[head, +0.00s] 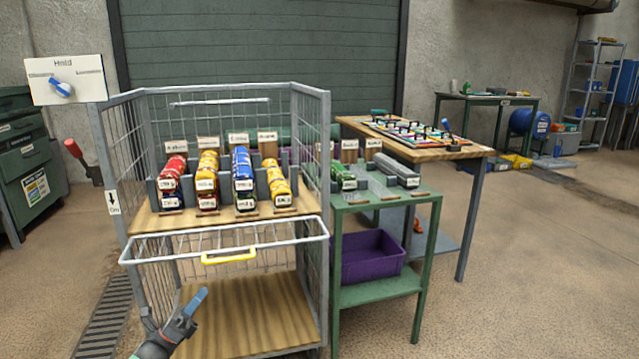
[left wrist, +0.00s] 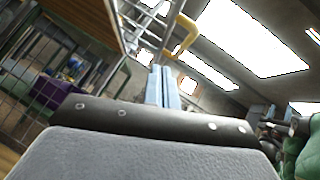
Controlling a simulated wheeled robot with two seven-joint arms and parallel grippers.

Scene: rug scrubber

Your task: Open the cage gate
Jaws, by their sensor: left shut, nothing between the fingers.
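The wire cage (head: 325,140) stands in front of me, its upper front open to the shelf. Its white-framed wire gate (head: 290,243) lies across the front at shelf height and juts toward me; its hinge side is not clear. A yellow handle (head: 228,257) sits on the gate's front rail and also shows in the left wrist view (left wrist: 187,35). My left gripper (head: 198,302), with blue fingers, is shut and empty below and left of the handle, apart from it. Its fingers (left wrist: 161,82) point up toward the handle in the left wrist view. My right gripper is not in view.
Several coloured rolls stand in labelled rows on the cage shelf (head: 150,219). A panel marked Hold (head: 75,68) with a blue lever is at upper left. A green cart (head: 420,280) with a purple bin (head: 372,257) stands close right. The floor at far right is open.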

